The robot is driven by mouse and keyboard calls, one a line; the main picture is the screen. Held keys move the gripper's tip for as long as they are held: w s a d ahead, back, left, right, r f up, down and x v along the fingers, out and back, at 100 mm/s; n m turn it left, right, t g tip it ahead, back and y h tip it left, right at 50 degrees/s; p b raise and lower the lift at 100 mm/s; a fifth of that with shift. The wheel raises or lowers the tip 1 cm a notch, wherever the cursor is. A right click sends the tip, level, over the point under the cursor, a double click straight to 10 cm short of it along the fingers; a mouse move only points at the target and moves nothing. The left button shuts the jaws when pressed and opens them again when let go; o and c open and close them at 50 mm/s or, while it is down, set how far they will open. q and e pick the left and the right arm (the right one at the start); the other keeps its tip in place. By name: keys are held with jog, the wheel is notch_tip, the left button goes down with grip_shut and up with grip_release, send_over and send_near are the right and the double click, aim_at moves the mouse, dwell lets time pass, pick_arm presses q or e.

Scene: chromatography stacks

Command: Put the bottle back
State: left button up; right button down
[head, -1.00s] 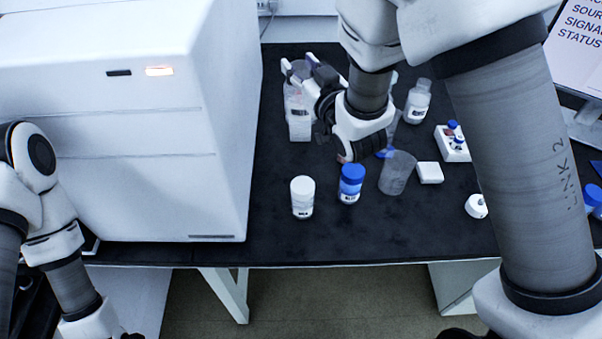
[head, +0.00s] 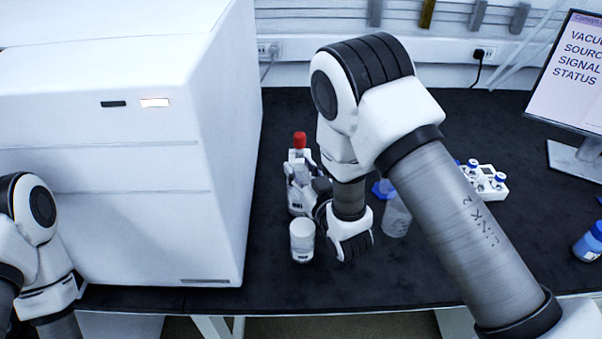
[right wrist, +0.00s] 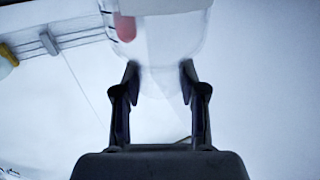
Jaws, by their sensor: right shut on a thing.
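My right gripper (head: 303,180) is shut on a clear container (head: 296,202) with dark marks, low over the bench beside the white machine. In the right wrist view, the fingers (right wrist: 158,90) grip the clear container (right wrist: 170,40), and a pinkish-red shape shows at or through its wall. A red cap (head: 300,139) shows just above the gripper in the head view; I cannot tell whether it belongs to the held container or to a bottle behind it. My left gripper is out of view; only its arm shows at the left.
A white vial rack (head: 486,182) and blue bottle (head: 590,243) are at right. The machine (head: 130,190) walls the left.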

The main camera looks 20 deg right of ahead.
jog(key=shift+w+f, duration=0.1)
jog(key=shift+f, duration=0.3)
jog(key=shift+f, duration=0.15)
jog(key=c, duration=0.6)
grip_release()
jog(key=shift+c, duration=0.2)
jog(key=shift+r, duration=0.2)
